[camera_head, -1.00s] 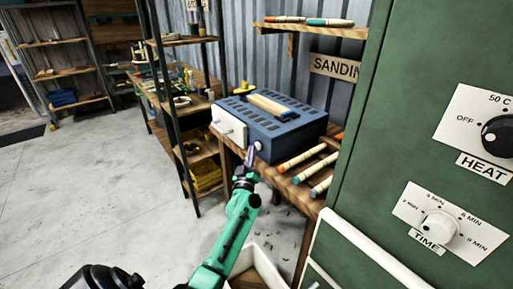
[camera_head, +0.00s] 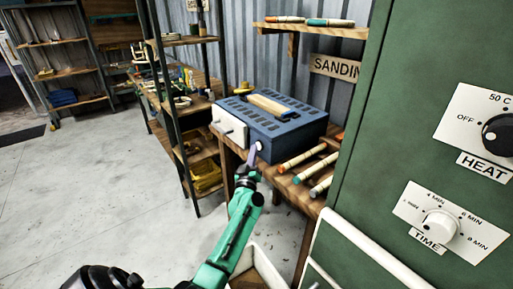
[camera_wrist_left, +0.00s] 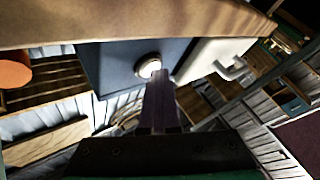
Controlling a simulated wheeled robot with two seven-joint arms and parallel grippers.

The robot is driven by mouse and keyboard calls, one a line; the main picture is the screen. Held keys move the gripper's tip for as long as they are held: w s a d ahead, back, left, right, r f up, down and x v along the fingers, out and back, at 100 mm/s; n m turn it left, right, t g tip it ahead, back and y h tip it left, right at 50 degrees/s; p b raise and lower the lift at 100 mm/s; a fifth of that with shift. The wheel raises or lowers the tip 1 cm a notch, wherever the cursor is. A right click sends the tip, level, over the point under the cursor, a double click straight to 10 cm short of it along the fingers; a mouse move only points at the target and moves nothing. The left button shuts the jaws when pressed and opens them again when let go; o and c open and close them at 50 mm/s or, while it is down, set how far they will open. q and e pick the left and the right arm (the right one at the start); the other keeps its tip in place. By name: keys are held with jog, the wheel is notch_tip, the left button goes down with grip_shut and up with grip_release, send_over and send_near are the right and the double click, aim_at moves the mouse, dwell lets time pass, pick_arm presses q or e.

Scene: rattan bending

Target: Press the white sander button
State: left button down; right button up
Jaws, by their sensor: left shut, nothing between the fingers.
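The blue sander box (camera_head: 285,128) sits on a wooden bench, with a white panel (camera_head: 230,124) at its left end. Its round white button (camera_head: 259,146) is on the lower front face. My left gripper (camera_head: 252,156) is shut and empty, with its fingertips right at the button. In the left wrist view the white button (camera_wrist_left: 148,66) shows just beyond the fingertips (camera_wrist_left: 158,80), which overlap its lower edge. I cannot tell whether they touch it or whether it is pressed in. My right gripper is not in view.
Coloured sanding sticks (camera_head: 302,158) lie on the bench right of the sander. A green cabinet (camera_head: 400,130) with HEAT and TIME knobs (camera_head: 440,225) fills the right side. A shelf rack (camera_head: 190,110) stands left. Open concrete floor lies at left.

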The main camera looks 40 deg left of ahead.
pick_arm(q)
jog(key=shift+s, duration=0.3)
jog(key=s+a+p, duration=0.1)
jog(key=s+p, duration=0.1)
jog(key=s, duration=0.3)
jog(key=shift+s+a+p, duration=0.4)
